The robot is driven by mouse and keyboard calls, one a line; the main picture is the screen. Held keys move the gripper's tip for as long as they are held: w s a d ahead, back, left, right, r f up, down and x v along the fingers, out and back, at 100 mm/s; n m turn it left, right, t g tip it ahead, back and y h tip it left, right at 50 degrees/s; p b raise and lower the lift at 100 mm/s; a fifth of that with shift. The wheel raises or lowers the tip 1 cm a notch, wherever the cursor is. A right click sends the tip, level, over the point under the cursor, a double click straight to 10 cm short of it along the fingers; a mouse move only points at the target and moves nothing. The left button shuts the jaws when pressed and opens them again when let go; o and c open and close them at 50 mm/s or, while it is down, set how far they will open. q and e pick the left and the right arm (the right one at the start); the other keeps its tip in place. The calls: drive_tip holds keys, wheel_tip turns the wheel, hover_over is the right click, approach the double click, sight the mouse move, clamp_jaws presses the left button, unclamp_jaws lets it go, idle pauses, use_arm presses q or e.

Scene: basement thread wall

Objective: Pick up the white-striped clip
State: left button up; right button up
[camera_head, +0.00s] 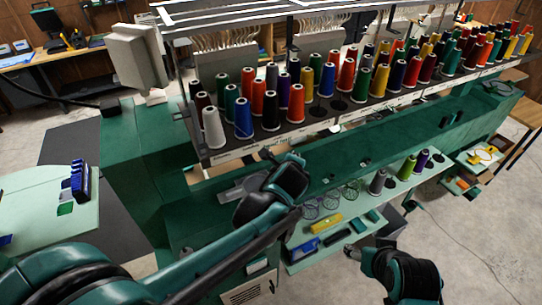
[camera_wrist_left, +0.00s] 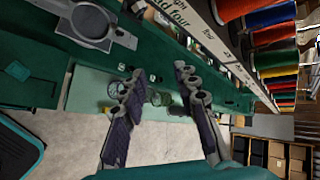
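Several small dark clip-like pieces lie on the machine's green bed, among them one small piece (camera_head: 327,181) right of my left wrist and another small piece (camera_head: 363,163) farther right. In the left wrist view a small pale-marked piece (camera_wrist_left: 152,77) shows between the fingers, beyond them. I cannot tell for sure which is the white-striped clip. My left gripper (camera_wrist_left: 158,82) is open and empty, its fingers wide apart over the bed; in the head view its fingers are hidden behind my wrist. My right gripper (camera_head: 354,252) is low at the front, beside the lower shelf; its fingers are too small to read.
Rows of thread cones (camera_head: 270,110) stand on the rack above the bed. A grey hoop-like bracket (camera_head: 240,189) lies left of my left wrist. The lower shelf (camera_head: 300,266) holds a yellow block (camera_head: 326,223), wire rings and cones.

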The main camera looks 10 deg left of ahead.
use_arm(q)
drive_tip(key=s+a+n+t+h+b, duration=0.35)
drive_tip(key=a+n, duration=0.65)
drive_tip(key=n, duration=0.9)
drive_tip(key=w+d+f+t, duration=0.1)
drive_tip(key=w+f, duration=0.2)
drive_tip(key=w, duration=0.6)
drive_tip(key=shift+n, duration=0.3)
drive_tip(key=shift+s+d+y, duration=0.1)
drive_tip(key=shift+s+y, duration=0.05)
drive_tip(key=shift+y, duration=0.1)
drive_tip(key=c, duration=0.4)
drive_tip(key=shift+r, duration=0.15)
drive_tip(key=shift+c, duration=0.2)
